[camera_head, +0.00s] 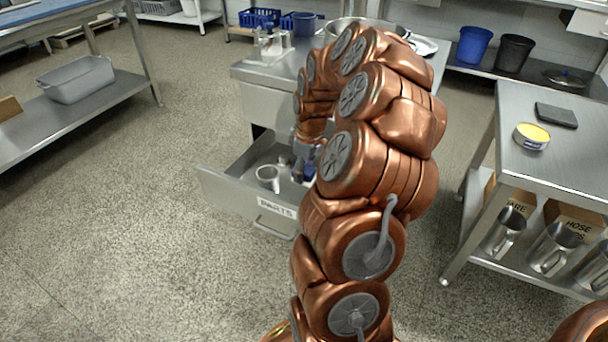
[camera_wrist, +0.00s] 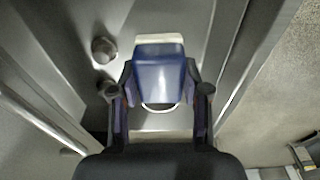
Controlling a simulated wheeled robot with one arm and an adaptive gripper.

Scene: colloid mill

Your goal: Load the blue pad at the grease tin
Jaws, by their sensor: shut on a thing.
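My gripper (camera_wrist: 160,82) is shut on the blue pad (camera_wrist: 158,68), a blue block with a pale far edge, its sides between the two fingers. In the head view, my arm hides most of the gripper, which is down at the open drawer (camera_head: 234,192) labelled PARTS. I cannot tell whether the pad touches the drawer floor. The grease tin (camera_head: 531,137), round with a yellow top, stands on the steel table at the right, far from my gripper. A dark grey pad (camera_head: 556,115) lies just behind it.
A metal cup (camera_head: 268,178) stands in the drawer. Small round metal parts (camera_wrist: 104,50) are left of the gripper in the wrist view. The right table (camera_head: 560,168) has clear surface around the tin; metal jugs (camera_head: 505,232) and boxes fill its lower shelf.

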